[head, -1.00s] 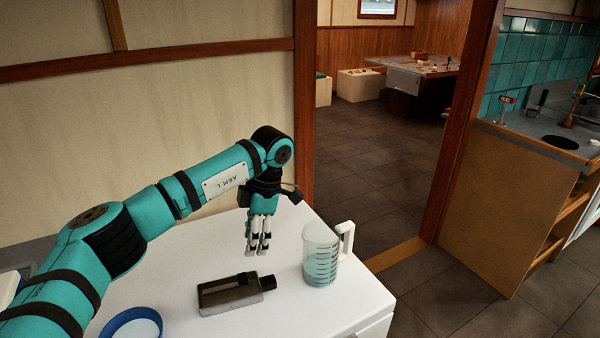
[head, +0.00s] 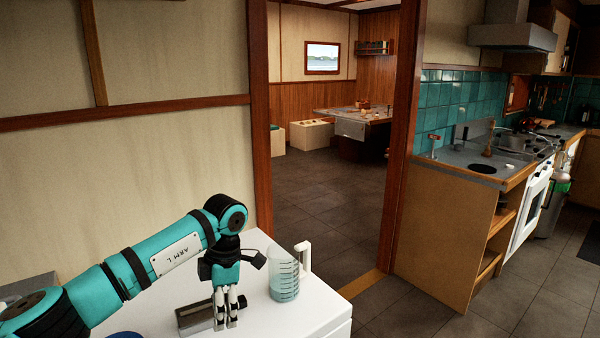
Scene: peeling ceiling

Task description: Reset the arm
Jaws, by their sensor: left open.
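My left arm comes in from the left, and its gripper (head: 226,324) points down over the white table in the head view. The fingers are a little apart and hold nothing that I can see. They overlap the right part of a dark grey box-like tool (head: 193,317) on the table, so that part is hidden. A clear measuring jug (head: 284,278) with a white handle stands upright just right of the gripper, apart from it. My right gripper does not show.
The white table (head: 318,308) has a bare right corner beyond the jug. A blue rim (head: 126,335) shows at the bottom edge. A wooden doorway (head: 262,150) opens behind, with a far table (head: 362,118). A kitchen counter (head: 470,165) is at the right.

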